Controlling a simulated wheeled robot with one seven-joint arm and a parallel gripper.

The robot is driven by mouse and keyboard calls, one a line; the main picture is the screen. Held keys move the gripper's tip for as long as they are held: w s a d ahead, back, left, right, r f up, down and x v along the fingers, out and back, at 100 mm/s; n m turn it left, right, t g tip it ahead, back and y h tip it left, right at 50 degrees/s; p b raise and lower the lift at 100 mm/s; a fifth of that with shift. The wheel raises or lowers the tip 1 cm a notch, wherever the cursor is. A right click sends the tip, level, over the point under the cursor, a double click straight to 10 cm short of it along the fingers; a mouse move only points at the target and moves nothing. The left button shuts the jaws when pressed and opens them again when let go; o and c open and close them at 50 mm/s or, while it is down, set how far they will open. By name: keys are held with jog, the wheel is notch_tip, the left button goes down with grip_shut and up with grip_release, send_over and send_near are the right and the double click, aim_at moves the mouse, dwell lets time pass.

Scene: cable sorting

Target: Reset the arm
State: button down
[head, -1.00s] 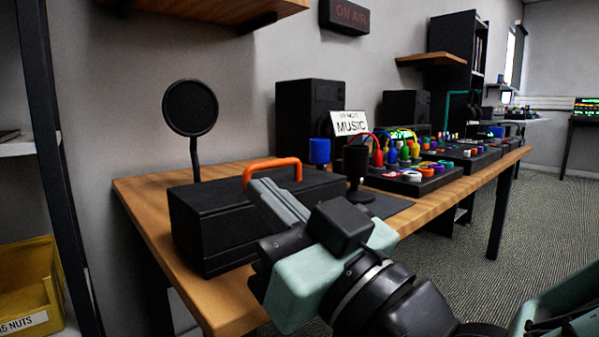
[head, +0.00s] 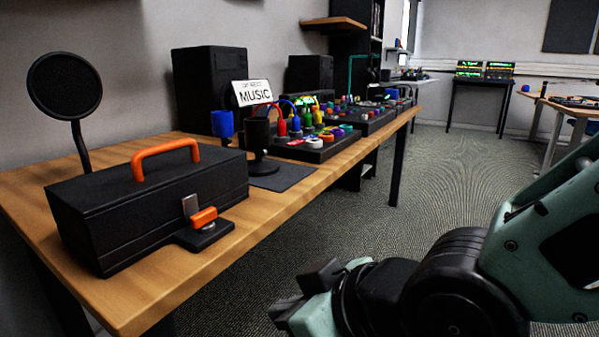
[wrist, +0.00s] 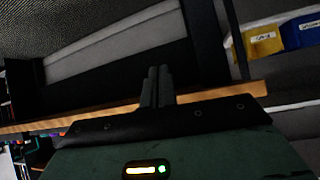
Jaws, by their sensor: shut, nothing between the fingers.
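My gripper shows in the wrist view (wrist: 157,88), with its two grey fingers together and nothing between them. In the head view my arm is at the lower right, in front of the table's edge and apart from the things on it. The fingers themselves are hard to make out there. A black toolbox (head: 150,205) with an orange handle (head: 165,155) stands on the wooden table (head: 190,255) at the left. An orange latch (head: 204,217) sits at its front.
A round black pop filter (head: 66,86), a blue cup-shaped thing (head: 222,124), a black microphone (head: 258,138) and mixers with colourful cables (head: 308,130) stand on the table. Bins show in the wrist view, one yellow (wrist: 262,41), one blue (wrist: 303,30).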

jog(key=s+d+f+m+g+h+p, duration=0.1)
jog(key=s+d+g+h+p, duration=0.2)
jog(key=d, duration=0.5)
jog(key=s+d+f+m+g+h, duration=0.1)
jog(key=s+d+g+h, duration=0.35)
jog(key=d, duration=0.35)
notch_tip(320, 180, up, 36)
jog(key=p, duration=3.6)
jog(key=shift+s+a+t+p, duration=0.2)
jog(key=shift+s+t+p, duration=0.15)
jog(key=shift+t, duration=0.1)
jog(key=shift+r, duration=0.1)
